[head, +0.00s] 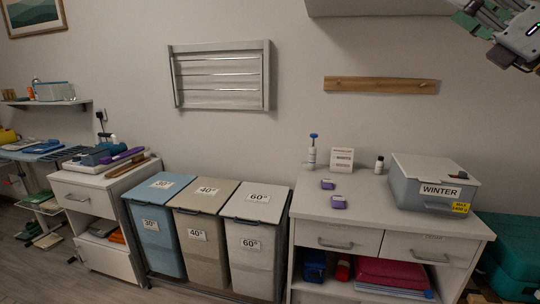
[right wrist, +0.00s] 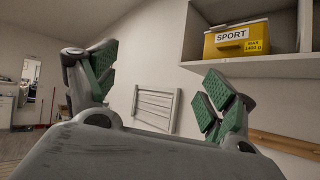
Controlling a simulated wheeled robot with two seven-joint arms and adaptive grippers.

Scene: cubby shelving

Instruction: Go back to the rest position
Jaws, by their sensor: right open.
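My right gripper (head: 500,25) is at the top right corner of the head view, raised in front of the wall and partly cut off by the frame edge. In the right wrist view its green-padded fingers (right wrist: 155,95) are spread apart with nothing between them. It is open and empty, and touches nothing that I can see. My left gripper is in neither view.
A grey shelf (right wrist: 260,66) with a yellow SPORT box (right wrist: 238,42) is close to the right gripper. Below are a white cabinet (head: 335,226) with a grey WINTER box (head: 425,184), and three laundry bins (head: 190,226). A drying rack (head: 220,76) hangs on the wall.

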